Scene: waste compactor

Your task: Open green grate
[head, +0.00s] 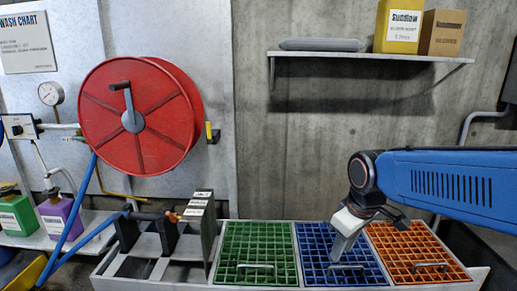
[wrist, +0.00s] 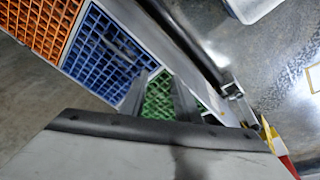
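The green grate (head: 240,236) lies closed in the long white trough (head: 285,289), left of the blue grate (head: 318,238). Its metal handle (head: 256,266) is near its front edge. My gripper (head: 341,250) hangs over the blue grate, in front of part of it, right of the green grate. In the wrist view, my gripper (wrist: 160,82) shows two dark fingers spread apart. The green grate (wrist: 158,98) shows between and beyond them, partly hidden.
An orange grate (head: 410,242) is at the right end of the trough. An open bay with a dark upright labelled panel (head: 202,225) is left of the green grate. A red hose reel (head: 160,110) hangs on the wall. A shelf (head: 375,57) with boxes is above.

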